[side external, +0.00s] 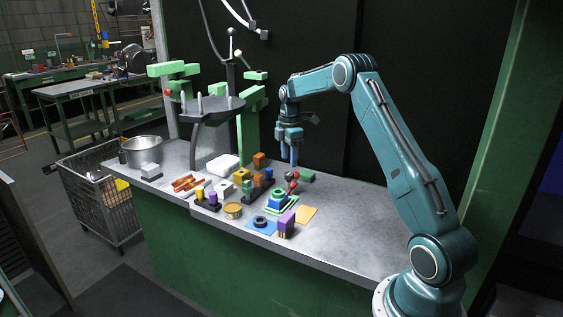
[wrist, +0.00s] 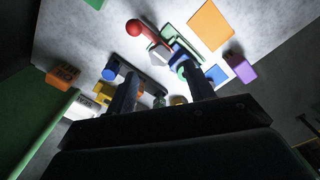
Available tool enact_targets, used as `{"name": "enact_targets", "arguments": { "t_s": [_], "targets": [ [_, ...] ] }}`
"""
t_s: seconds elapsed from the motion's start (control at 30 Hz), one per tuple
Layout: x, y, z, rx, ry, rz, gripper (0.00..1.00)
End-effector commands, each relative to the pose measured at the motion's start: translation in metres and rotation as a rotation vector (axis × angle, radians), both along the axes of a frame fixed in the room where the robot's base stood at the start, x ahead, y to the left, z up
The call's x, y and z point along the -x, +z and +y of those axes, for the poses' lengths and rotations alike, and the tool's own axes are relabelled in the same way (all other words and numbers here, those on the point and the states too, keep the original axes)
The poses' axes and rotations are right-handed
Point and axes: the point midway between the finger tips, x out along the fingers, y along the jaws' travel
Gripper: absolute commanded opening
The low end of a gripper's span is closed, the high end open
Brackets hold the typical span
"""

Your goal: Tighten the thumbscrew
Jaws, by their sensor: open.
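My gripper (side external: 291,158) points down over the bench, its fingers open and apart with nothing between them; it also shows in the wrist view (wrist: 160,85). In the side external view it is above and just behind a red-knobbed piece (side external: 292,177). In the wrist view this piece has a red ball (wrist: 134,27) on a short red rod leading to a grey block (wrist: 160,54), beyond the fingertips. Beside it a blue block (side external: 277,198) sits on a green-edged plate (side external: 283,209). No part is clearly recognisable as the thumbscrew.
Several coloured blocks crowd the bench (side external: 350,225) left of my gripper. A black stand (side external: 208,112) rises behind. The bench's right side is clear.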

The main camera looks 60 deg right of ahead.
Motion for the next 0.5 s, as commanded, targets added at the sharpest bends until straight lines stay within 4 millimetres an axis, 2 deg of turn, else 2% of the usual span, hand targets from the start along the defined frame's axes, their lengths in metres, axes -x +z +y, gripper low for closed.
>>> {"name": "enact_targets", "arguments": {
  "t_s": [0.2, 0.5],
  "targets": [
    [0.0, -0.033, 0.0, -0.001, 0.0, 0.002, 0.53],
    [0.0, -0.056, 0.0, 0.0, 0.0, 0.0, 0.53]
  ]
}}
